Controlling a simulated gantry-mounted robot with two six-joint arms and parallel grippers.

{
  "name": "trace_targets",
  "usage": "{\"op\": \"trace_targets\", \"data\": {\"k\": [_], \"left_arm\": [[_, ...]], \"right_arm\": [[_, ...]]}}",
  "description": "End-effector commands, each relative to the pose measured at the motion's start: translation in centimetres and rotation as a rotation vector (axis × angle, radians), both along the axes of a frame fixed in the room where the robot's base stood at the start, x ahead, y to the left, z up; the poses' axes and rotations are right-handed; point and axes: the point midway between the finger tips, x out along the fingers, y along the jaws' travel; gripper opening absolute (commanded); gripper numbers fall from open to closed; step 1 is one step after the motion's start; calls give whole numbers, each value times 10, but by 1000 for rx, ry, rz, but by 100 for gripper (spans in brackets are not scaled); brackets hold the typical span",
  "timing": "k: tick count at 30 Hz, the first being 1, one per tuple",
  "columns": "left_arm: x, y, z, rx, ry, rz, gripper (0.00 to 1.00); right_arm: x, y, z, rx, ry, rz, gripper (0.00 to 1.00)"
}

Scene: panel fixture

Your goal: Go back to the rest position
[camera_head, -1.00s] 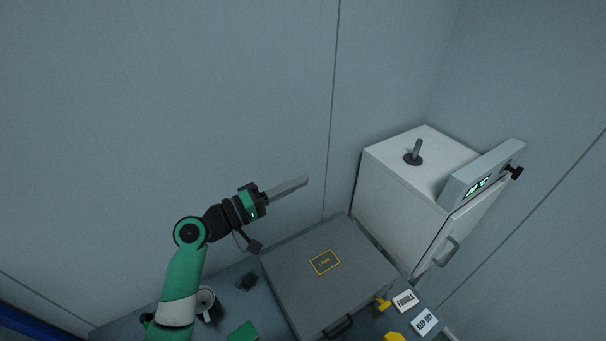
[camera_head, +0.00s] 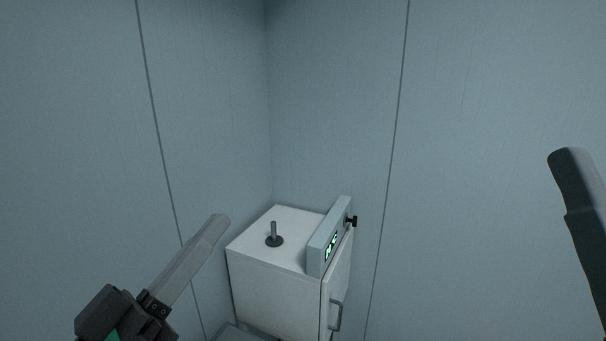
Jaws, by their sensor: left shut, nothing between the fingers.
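My left gripper (camera_head: 216,222) is at the lower left, its grey fingers together and pointing up and to the right. Nothing is between them. It appears in front of the wall, left of the white cabinet in the picture, with no contact visible. At the right edge, a dark grey part (camera_head: 574,185), apparently the fingers of my right gripper, points upward. The rest of it is cut off by the frame, so I cannot tell whether it is open.
A white cabinet (camera_head: 275,287) stands in the corner. It has a peg (camera_head: 274,233) on top, a sloped panel with a lit green display (camera_head: 331,246), a black knob (camera_head: 352,221) and a door handle (camera_head: 336,315). Plain walls surround it. The space above is clear.

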Motion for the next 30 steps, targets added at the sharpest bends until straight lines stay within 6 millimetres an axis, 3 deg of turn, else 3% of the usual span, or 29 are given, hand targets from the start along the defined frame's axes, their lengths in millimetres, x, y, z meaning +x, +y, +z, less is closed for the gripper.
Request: {"op": "trace_targets", "data": {"k": [1,3,7,8,9,12,18,22,30], "left_arm": [[-24,1,32,43,-125,93,0],[-54,16,65,89,-270,255,0],[-105,68,100,163,-459,620,0],[-106,78,101,215,-473,713,0],[-103,75,135,215,-468,696,0],[-102,74,173,213,-464,688,0],[-101,74,231,212,-461,686,0],[-101,74,244,212,-460,685,0],[-101,74,240,212,-460,685,0]], "right_arm": [[0,0,0,0,0,0,50],[0,0,0,0,0,0,50],[0,0,0,0,0,0,50],[0,0,0,0,0,0,50],[1,0,34,0,3,0,50],[0,0,74,0,-2,0,50],[0,0,132,0,-1,0,50],[0,0,145,0,0,0,50],[0,0,141,0,1,0,50]]}}
